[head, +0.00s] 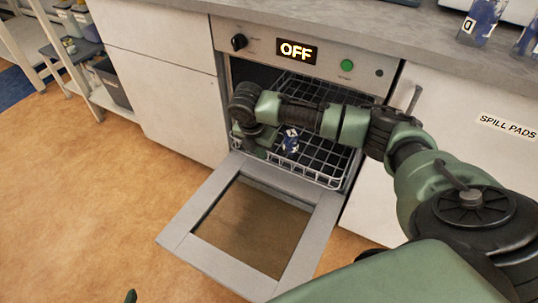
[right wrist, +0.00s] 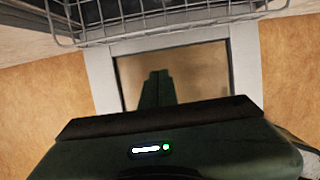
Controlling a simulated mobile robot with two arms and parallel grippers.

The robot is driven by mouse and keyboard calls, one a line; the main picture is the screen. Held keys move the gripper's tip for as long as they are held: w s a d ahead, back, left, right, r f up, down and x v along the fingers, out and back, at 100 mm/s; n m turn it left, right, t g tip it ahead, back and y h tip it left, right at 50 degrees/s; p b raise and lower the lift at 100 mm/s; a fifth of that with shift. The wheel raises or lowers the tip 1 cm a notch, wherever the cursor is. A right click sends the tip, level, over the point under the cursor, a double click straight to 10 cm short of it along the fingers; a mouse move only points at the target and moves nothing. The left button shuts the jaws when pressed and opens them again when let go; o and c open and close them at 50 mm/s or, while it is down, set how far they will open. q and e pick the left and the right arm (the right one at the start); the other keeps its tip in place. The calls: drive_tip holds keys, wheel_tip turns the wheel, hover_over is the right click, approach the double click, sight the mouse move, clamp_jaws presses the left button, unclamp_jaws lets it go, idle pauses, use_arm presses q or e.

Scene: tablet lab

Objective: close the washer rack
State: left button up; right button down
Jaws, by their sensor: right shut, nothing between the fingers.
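The wire washer rack (head: 325,162) is slid part way out of the washer, above the lowered washer door (head: 180,222). A blue and white labelled item (head: 290,141) stands in the rack. My right arm reaches across the rack from the right. My right gripper (head: 262,146) is by the rack's left front part; I cannot tell if it touches. In the right wrist view its fingers (right wrist: 157,88) are shut and empty, over the door window. The rack's wires (right wrist: 150,22) cross the top of that view. My left gripper is not clearly seen.
The washer panel (head: 297,51) reads OFF, with a black knob (head: 239,42) and a green button (head: 347,65). A cabinet marked SPILL PADS (head: 505,128) is at right. A shelf cart (head: 65,55) stands at far left. The floor (head: 90,190) left of the door is clear.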

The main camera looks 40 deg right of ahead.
use_arm(q)
drive_tip(key=w+d+r+t+h+b, duration=0.1)
drive_tip(key=w+d+r+t+b, duration=0.1)
drive_tip(key=r+t, duration=0.4)
drive_tip(key=w+d+r+t+h+b, duration=0.2)
drive_tip(key=w+r+t, duration=0.3)
drive_tip(key=r, duration=0.8)
drive_tip(key=shift+d+r+m+t+h, duration=0.15)
drive_tip(key=shift+d+m+t+h, duration=0.15)
drive_tip(key=shift+t, duration=0.3)
use_arm(e)
drive_tip(key=w+d+f, duration=0.2)
drive_tip(key=d+f, duration=0.3)
drive_tip(key=f, duration=0.2)
drive_tip(key=shift+w, duration=0.35)
drive_tip(key=shift+d, duration=0.1)
